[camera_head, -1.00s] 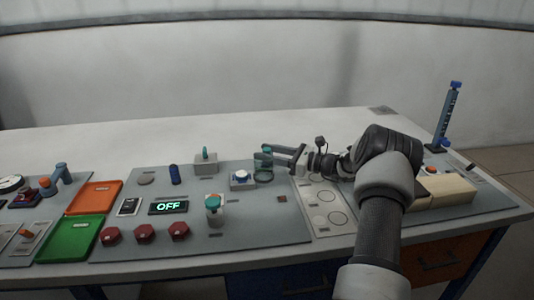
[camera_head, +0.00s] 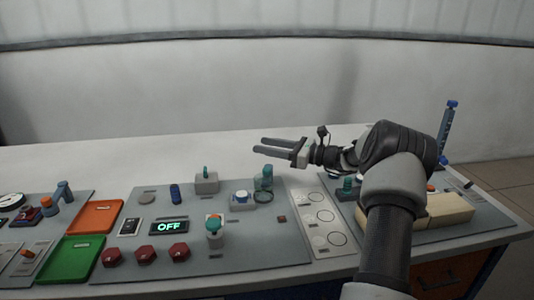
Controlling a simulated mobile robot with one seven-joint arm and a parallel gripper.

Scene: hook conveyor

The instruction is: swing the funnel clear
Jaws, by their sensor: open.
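A small teal post (camera_head: 264,176) stands on the grey panel, with a dark green ring (camera_head: 263,197) low in front of it. This looks like the funnel and its stand, but at this size I cannot be sure. My gripper (camera_head: 258,145) is open and empty. Its two fingers point left, above and behind the teal post in the picture, with a visible gap to it. Nothing is between the fingers.
A white-and-blue button box (camera_head: 242,200) stands left of the ring, and a grey box (camera_head: 206,183) farther left. A teal-topped white container (camera_head: 214,228) stands in front. Orange (camera_head: 96,217) and green trays (camera_head: 70,260) lie at left. The bench behind is clear.

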